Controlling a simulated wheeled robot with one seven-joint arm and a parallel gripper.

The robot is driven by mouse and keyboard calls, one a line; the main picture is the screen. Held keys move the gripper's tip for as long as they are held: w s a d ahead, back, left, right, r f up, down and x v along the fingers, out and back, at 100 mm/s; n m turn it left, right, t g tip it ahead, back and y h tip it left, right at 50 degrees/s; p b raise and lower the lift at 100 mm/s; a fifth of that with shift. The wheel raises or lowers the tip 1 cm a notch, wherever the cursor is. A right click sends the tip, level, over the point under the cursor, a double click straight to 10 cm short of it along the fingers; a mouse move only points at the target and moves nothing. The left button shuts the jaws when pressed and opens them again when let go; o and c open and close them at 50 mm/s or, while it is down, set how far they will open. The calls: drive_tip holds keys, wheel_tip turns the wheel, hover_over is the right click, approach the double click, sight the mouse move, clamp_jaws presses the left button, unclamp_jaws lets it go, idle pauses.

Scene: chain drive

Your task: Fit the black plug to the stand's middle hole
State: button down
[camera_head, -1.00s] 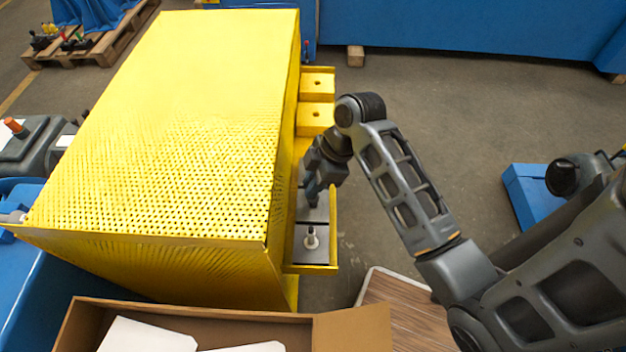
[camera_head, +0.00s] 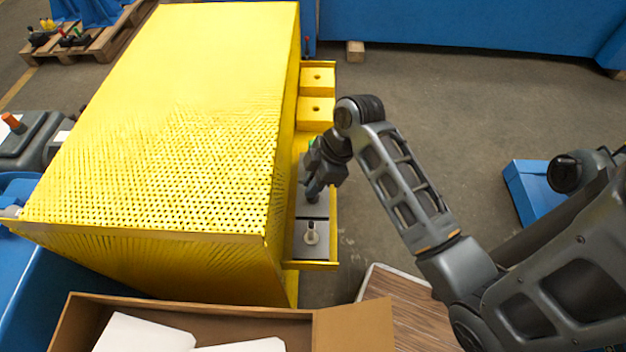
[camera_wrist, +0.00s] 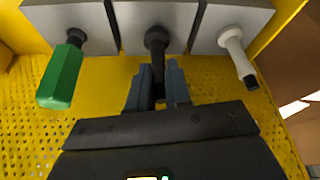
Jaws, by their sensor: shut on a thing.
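The black plug (camera_wrist: 157,40) stands at the hole of the middle grey block (camera_wrist: 133,28) in the wrist view. My gripper (camera_wrist: 158,82) is shut on its outer part, one finger on each side. I cannot tell how deep the plug sits. In the head view my gripper (camera_head: 314,190) is over the grey blocks beside the yellow housing and hides the black plug. A green plug (camera_wrist: 61,76) is in the left grey block and a white plug (camera_wrist: 238,55) in the right one.
Two yellow blocks (camera_head: 317,110) with empty holes stand farther along the same ledge. The perforated yellow housing (camera_head: 190,120) rises close on the ledge's left. An open cardboard box (camera_head: 190,310) is at the near side. The floor right of the ledge is mostly clear.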

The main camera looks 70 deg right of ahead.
drive_tip(key=shift+f, duration=0.4)
drive_tip(key=c, duration=1)
unclamp_jaws()
drive_tip(key=shift+r, duration=0.1)
drive_tip(key=v, duration=0.7)
drive_tip(key=shift+s+d+r, duration=0.1)
drive_tip(key=shift+r, duration=0.25)
